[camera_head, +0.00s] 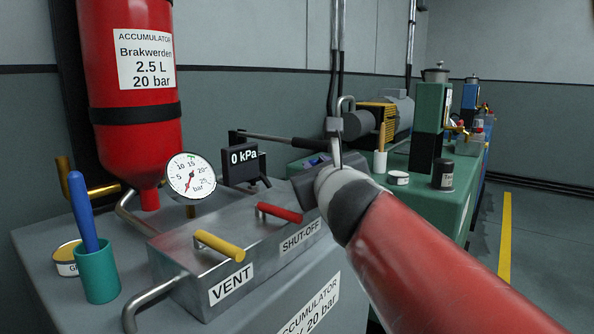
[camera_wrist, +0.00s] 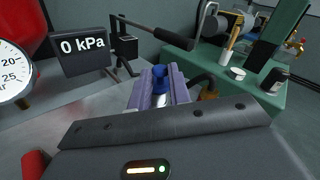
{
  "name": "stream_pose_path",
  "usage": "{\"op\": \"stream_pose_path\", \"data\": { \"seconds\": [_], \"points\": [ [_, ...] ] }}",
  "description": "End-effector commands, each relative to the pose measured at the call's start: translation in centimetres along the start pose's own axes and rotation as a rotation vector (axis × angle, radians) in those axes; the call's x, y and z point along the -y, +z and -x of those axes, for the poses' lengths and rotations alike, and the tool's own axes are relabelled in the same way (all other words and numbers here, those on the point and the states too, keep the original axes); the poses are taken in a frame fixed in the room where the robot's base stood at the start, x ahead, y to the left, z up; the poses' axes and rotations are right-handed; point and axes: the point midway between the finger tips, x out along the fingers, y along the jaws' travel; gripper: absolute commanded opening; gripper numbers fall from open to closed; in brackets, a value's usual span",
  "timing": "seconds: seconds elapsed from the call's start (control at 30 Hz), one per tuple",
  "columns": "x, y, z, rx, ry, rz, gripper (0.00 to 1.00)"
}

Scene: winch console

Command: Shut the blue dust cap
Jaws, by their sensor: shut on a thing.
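The blue dust cap (camera_wrist: 160,78) shows in the wrist view, between the two purple fingers of my gripper (camera_wrist: 160,91). The gripper is shut on it. Bright metal shows just below the cap, between the fingers; I cannot tell how far the cap is closed.
A pressure gauge (camera_head: 190,176), a 0 kPa display (camera_head: 243,167) and a black-gripped lever (camera_wrist: 172,37) stand close by. Yellow VENT (camera_head: 219,245) and red SHUT-OFF (camera_head: 279,212) handles are on the metal block. A green bench (camera_head: 455,200) with several small items stands behind.

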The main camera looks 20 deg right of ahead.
Motion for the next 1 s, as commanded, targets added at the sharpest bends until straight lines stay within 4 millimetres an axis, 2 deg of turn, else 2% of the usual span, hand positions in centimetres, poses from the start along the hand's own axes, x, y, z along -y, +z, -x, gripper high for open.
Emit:
{"op": "stream_pose_path", "data": {
  "seconds": [0.67,0.7,0.8,0.87,1.0],
  "points": [
    [-0.07,-0.25,0.00,0.015,-0.004,-0.017,0.00],
    [-0.07,-0.25,0.00,0.015,-0.004,-0.017,0.20],
    [-0.06,-0.23,0.01,0.015,-0.004,-0.017,0.33],
    [-0.05,-0.20,0.02,0.016,-0.005,-0.017,0.41],
    [-0.03,-0.16,0.03,0.017,-0.005,-0.017,0.41]
  ]
}}
